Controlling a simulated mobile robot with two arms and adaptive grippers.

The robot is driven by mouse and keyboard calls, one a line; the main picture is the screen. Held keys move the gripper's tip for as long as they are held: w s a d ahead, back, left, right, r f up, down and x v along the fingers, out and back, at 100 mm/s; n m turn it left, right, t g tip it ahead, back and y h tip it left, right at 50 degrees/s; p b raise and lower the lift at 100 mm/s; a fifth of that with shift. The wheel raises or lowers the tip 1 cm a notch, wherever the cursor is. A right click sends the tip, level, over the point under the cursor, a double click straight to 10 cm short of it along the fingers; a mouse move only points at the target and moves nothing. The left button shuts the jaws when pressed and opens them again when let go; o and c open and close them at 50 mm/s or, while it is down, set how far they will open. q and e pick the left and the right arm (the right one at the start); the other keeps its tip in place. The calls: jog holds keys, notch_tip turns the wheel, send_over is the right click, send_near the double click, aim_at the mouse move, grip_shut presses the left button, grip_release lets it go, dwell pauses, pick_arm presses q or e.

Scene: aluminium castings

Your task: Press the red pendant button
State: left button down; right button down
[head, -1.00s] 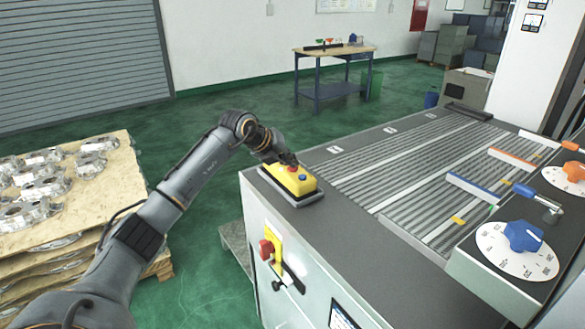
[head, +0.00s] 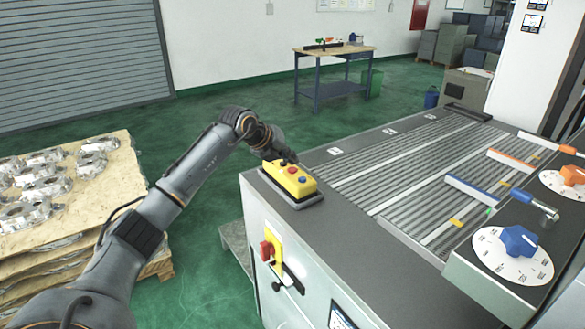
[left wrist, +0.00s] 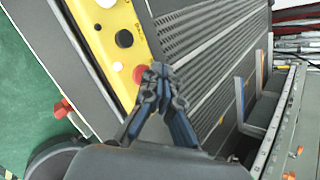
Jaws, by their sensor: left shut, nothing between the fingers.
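The yellow pendant (head: 281,180) lies on a grey base at the near left corner of the machine top. Its red button (head: 292,169) shows in the head view, with a blue button beside it. In the left wrist view the yellow pendant (left wrist: 96,45) carries the red button (left wrist: 140,74), a black button and a white one. My left gripper (head: 286,159) is shut and empty, over the far left end of the pendant. In the left wrist view its fingertips (left wrist: 158,72) appear right beside the red button; I cannot tell whether they touch. My right gripper is out of view.
The machine's ribbed bed (head: 410,170) stretches right of the pendant. A red switch on a yellow plate (head: 275,246) sits on its front side. A pallet of castings (head: 92,200) stands at left. Blue (head: 520,241) and orange knobs are at right.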

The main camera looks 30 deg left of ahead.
aim_at(291, 170)
pick_arm(q)
notch_tip(291, 170, up, 5)
jog(key=p, duration=0.3)
jog(key=shift+p, duration=0.35)
dwell(0.7)
